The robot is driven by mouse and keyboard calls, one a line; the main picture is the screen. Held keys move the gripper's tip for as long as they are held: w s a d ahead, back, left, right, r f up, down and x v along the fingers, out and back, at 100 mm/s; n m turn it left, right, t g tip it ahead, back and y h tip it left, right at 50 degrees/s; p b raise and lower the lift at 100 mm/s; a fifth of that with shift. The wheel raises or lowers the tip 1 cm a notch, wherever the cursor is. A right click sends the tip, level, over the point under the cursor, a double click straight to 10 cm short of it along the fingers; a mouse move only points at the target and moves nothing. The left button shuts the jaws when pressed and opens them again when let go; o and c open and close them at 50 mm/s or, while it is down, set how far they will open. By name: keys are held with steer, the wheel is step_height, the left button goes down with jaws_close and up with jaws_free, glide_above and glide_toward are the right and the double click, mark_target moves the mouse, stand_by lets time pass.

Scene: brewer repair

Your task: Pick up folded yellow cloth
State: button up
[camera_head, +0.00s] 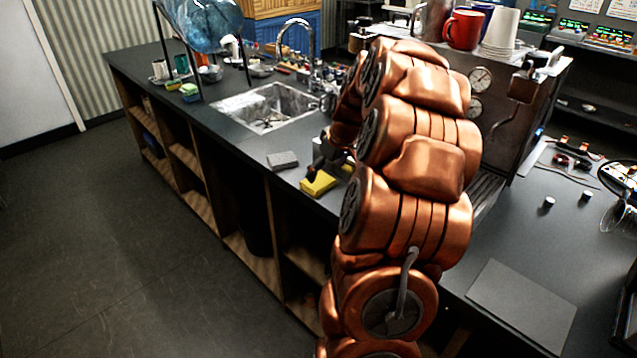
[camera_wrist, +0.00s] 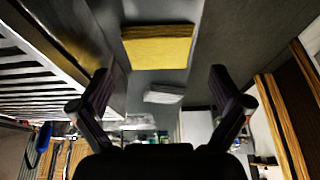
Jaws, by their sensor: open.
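The folded yellow cloth (camera_head: 318,183) lies flat on the dark counter near its front edge, just left of my copper arm in the head view. In the wrist view the yellow cloth (camera_wrist: 158,47) shows at the upper middle, beyond and between the fingertips. My gripper (camera_wrist: 162,85) has its two dark fingers spread wide with nothing between them. In the head view my gripper (camera_head: 328,160) is a small dark shape just above and behind the cloth, partly hidden by my arm. I cannot tell the exact gap between them.
A folded grey cloth (camera_head: 282,160) lies left of the yellow one; it also shows in the wrist view (camera_wrist: 164,94). A sink (camera_head: 262,108) is set into the counter behind. An espresso machine (camera_head: 510,120) with cups (camera_head: 463,30) on top stands right of my arm.

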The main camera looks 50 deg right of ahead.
mark_target(319, 181)
steer(key=shift+p+x, duration=1.05)
steer(key=shift+x, duration=1.45)
steer(key=shift+w+d+r, duration=0.1)
steer(key=shift+w+d, duration=0.05)
steer(key=shift+c, duration=0.2)
steer(key=c, duration=0.7)
steer(key=shift+r+b, duration=0.95)
steer(key=shift+r, duration=0.8)
steer(key=s+a+r+b, duration=0.1)
steer(key=s+a+b, duration=0.3)
steer(key=s+a, duration=0.7)
steer(key=shift+s+r, duration=0.25)
steer(key=shift+s, duration=0.05)
steer(key=shift+a, duration=0.1)
